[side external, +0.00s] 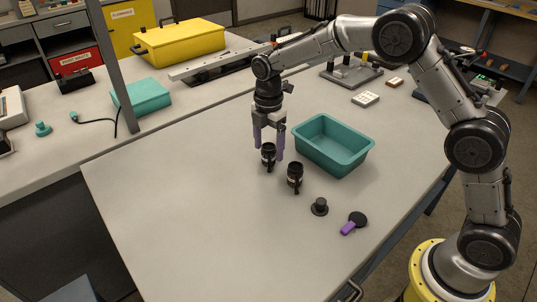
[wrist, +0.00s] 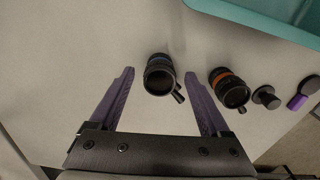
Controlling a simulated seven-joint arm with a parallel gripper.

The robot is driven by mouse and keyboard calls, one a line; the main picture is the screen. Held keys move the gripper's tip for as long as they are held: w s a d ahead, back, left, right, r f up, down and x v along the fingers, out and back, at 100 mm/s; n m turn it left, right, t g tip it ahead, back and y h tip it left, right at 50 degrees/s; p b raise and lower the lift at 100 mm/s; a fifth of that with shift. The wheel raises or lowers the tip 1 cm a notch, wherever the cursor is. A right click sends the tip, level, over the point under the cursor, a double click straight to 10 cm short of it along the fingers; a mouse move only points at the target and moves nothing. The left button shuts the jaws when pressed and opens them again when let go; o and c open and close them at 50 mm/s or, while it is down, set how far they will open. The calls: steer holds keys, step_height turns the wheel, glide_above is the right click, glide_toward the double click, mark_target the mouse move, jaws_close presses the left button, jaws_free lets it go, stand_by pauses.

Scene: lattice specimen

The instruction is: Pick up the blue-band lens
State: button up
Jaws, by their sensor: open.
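The blue-band lens is a black cylinder with a dark blue ring and a side knob, in the wrist view (wrist: 160,76). It also shows upright on the table in the side external view (side external: 268,157). My gripper (side external: 269,154) is open, pointing down with its purple fingers on either side of this lens. In the wrist view the lens lies between the fingertips (wrist: 159,72), with a visible gap to each. I cannot tell exactly how far down the fingers reach beside it.
An orange-band lens (wrist: 228,90) stands close, just outside the right finger in the wrist view. A teal bin (side external: 333,163) stands behind it. A black cap (side external: 319,207) and a purple-handled black item (side external: 355,222) lie nearer the front. The table's left part is clear.

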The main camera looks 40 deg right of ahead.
steer(key=shift+f, duration=0.55)
jaws_close()
steer(key=shift+r, duration=0.1)
